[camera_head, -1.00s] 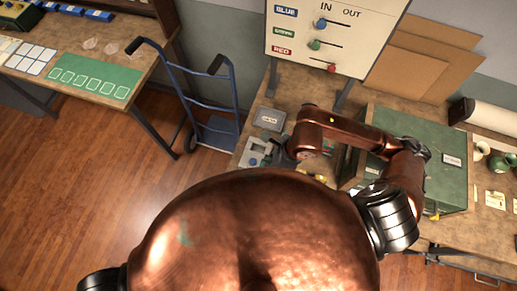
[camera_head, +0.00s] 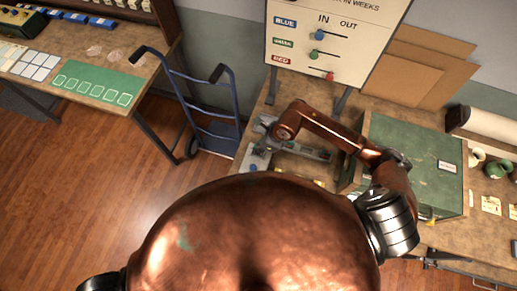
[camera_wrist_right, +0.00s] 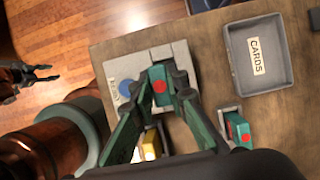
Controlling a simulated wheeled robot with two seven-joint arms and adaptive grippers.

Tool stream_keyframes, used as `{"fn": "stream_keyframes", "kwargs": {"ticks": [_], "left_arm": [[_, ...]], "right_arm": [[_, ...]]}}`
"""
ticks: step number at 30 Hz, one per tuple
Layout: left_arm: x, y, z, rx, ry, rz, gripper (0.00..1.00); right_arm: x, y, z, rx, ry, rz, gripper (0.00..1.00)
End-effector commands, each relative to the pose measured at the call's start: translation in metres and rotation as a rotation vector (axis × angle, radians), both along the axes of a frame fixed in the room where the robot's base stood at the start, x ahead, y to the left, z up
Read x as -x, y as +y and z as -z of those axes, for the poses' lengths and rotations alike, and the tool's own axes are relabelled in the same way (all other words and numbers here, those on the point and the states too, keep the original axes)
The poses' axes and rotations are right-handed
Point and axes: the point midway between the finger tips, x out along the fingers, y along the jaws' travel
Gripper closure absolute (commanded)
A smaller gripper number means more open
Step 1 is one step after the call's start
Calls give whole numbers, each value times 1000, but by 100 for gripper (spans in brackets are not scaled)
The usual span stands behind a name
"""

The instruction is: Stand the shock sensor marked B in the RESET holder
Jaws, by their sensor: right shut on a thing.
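My right gripper (camera_wrist_right: 161,88) is shut on a teal shock sensor (camera_wrist_right: 160,78) with a red dot. The sensor is over the recess of a grey holder (camera_wrist_right: 168,50) with a blue button (camera_wrist_right: 126,87); I cannot tell whether it is seated. The holder's lettering is too small to read surely, and no B shows on the sensor. A second teal sensor (camera_wrist_right: 238,129) with a red dot is in a grey bracket to the right. In the head view my right gripper (camera_head: 263,148) is at the holder (camera_head: 252,160). My left gripper (camera_wrist_right: 45,74) is empty, its fingers apart.
A grey tray labelled CARDS (camera_wrist_right: 267,80) lies beside the holder. A yellow item (camera_wrist_right: 150,146) is partly hidden under my right gripper. A green case (camera_head: 410,150) stands to the right on the bench, below a lever board (camera_head: 350,55). A blue hand truck (camera_head: 215,135) stands left of the bench.

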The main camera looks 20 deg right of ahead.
Motion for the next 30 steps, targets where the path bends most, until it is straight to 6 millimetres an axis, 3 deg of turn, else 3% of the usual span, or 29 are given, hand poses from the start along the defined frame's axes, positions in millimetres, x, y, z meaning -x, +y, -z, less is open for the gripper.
{"fn": "stream_keyframes", "kwargs": {"ticks": [10,21,22,30], "left_arm": [[-3,0,-11,1,-4,0,60],[-3,0,-8,1,-4,0,60],[-3,0,-9,1,-4,0,60],[-3,0,-9,1,-4,0,60]], "right_arm": [[-6,0,34,-2,1,0,100],[-7,0,41,-1,-1,-1,100],[-7,0,40,-1,-1,-1,84],[-6,0,40,-1,-1,-1,69]]}}
